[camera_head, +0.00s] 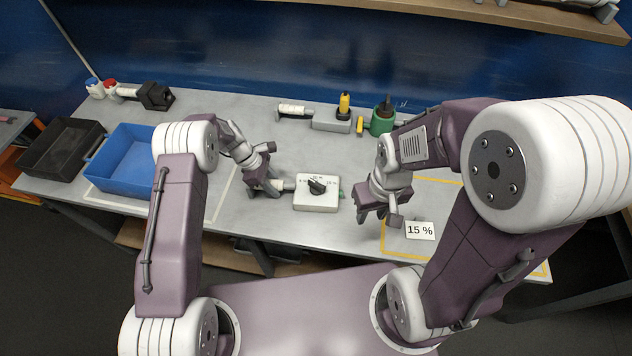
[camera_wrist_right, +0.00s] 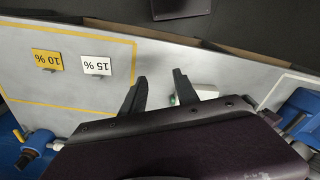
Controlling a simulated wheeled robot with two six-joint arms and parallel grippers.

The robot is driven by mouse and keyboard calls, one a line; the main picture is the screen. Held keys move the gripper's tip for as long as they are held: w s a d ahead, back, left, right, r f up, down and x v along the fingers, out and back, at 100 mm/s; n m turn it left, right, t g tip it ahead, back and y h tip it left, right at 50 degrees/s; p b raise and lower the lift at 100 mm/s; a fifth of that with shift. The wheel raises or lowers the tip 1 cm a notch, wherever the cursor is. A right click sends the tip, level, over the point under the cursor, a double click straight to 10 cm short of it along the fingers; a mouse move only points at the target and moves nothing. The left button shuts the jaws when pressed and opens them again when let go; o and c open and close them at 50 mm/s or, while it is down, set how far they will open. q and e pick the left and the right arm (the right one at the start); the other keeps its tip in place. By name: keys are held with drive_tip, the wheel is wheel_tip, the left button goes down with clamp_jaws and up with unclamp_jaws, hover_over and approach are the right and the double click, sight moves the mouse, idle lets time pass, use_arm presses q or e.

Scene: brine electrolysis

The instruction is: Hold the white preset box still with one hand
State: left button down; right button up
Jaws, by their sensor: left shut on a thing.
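The white preset box (camera_head: 317,204) stands on the grey table with a black knob and dial marks on top. A green part shows at its right end. My left gripper (camera_head: 274,186) is at the box's left end, shut on it; the exact contact is small and hard to see. My right gripper (camera_head: 378,216) is to the right of the box, apart from it. In the right wrist view its fingers (camera_wrist_right: 158,88) are spread with nothing between them, and part of the white box (camera_wrist_right: 208,91) shows beyond one finger.
A white 15 % card (camera_head: 420,230) stands in a yellow-outlined area, with a yellow 10 % card (camera_wrist_right: 46,60) near it. A blue bin (camera_head: 120,187) and a black bin (camera_head: 60,172) are at left. Tools and a green container (camera_head: 382,122) line the back.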

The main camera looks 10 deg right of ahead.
drive_tip(key=w+r+n, duration=0.3)
drive_tip(key=w+r, duration=0.1)
drive_tip(key=w, duration=0.4)
drive_tip(key=n, duration=0.5)
hover_over(317, 183)
wheel_tip(317, 183, down, 6)
drive_tip(key=shift+g, duration=0.3)
wheel_tip(317, 183, down, 12)
drive_tip(key=shift+r, duration=0.25)
clamp_jaws()
